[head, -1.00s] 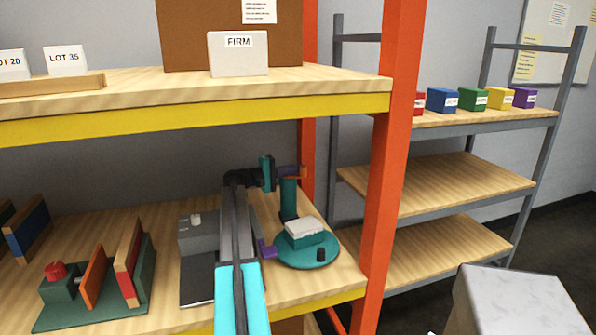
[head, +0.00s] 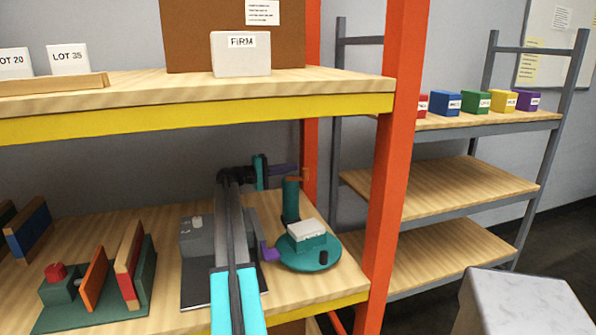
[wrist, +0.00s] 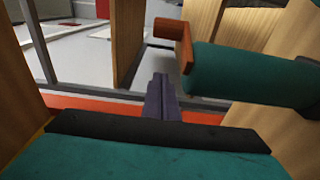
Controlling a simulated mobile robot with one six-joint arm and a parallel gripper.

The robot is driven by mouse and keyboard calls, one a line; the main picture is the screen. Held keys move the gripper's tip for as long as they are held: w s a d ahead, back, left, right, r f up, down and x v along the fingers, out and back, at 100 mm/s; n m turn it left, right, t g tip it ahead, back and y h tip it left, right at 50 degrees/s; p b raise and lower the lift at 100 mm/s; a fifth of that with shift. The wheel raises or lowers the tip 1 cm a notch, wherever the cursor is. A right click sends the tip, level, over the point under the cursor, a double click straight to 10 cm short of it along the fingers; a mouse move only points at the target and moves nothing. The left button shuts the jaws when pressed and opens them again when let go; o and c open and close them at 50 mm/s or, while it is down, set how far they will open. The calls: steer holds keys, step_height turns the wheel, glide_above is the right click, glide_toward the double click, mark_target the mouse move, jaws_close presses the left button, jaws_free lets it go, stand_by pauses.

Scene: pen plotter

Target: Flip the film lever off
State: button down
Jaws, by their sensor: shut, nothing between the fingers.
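A teal post (head: 291,200) stands on a round teal base (head: 322,262) on the lower shelf. A small orange lever (head: 299,176) sits at its top, and I take this as the film lever. In the wrist view the orange lever (wrist: 185,42) juts from the end of the teal post (wrist: 245,75). My gripper (head: 284,168) is at the height of the post's top, its purple fingers just above and partly beside the lever. In the wrist view the gripper (wrist: 160,85) is shut and empty, left of and below the lever, with a gap visible there.
A grey box (head: 197,238) stands left, behind my arm. An orange rack upright (head: 388,180) rises close on the right. The yellow-edged upper shelf (head: 200,112) is overhead.

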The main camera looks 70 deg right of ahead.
steer(key=w, duration=0.1)
steer(key=w+a, duration=0.1)
steer(key=w, duration=0.2)
steer(key=shift+w+a, duration=0.35)
steer(key=shift+a, duration=0.05)
steer(key=shift+w, duration=0.1)
